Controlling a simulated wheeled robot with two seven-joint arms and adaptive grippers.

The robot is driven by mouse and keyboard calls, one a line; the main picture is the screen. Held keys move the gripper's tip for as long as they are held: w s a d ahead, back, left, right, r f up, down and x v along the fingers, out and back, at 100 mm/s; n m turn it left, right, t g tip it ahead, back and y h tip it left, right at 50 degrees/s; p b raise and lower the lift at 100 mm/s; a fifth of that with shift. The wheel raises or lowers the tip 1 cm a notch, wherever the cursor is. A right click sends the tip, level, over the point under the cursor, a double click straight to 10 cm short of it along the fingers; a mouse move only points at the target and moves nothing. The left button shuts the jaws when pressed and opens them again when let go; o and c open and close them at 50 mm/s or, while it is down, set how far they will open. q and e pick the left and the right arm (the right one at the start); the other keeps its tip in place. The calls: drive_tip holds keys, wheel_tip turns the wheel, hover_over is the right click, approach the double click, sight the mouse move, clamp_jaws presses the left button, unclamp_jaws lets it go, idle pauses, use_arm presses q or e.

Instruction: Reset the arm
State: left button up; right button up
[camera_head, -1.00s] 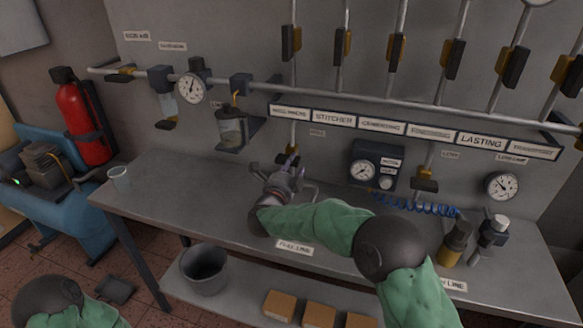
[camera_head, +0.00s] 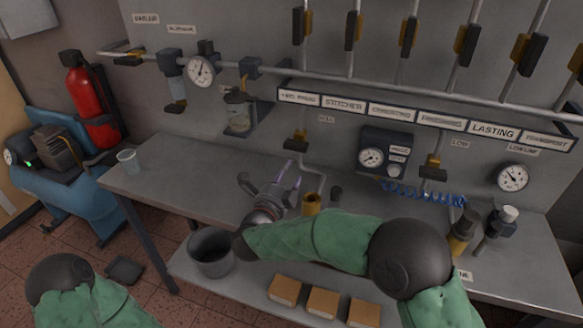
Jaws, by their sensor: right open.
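My right arm, in a green sleeve, reaches in from the lower right of the head view. Its right gripper (camera_head: 270,180) is open, with its fingers apart and nothing seen between them. It is over the front part of the grey workbench (camera_head: 190,165), short of the bent pipe below a yellow-and-black valve (camera_head: 297,140). A brass-coloured fitting (camera_head: 312,203) and a small dark piece (camera_head: 336,193) stand just right of the gripper. Of my left arm only a sleeve and a dark joint show at the lower left; its gripper is out of view.
A clear cup (camera_head: 128,161) stands at the bench's left end. A grey bucket (camera_head: 211,262) and several cardboard boxes (camera_head: 285,290) are on the lower shelf. Gauges, pipes and a coiled blue hose (camera_head: 425,194) line the back. A red extinguisher (camera_head: 82,95) hangs left.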

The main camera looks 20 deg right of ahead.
drive_tip(key=shift+s+a, duration=0.2)
drive_tip(key=shift+s, duration=0.1)
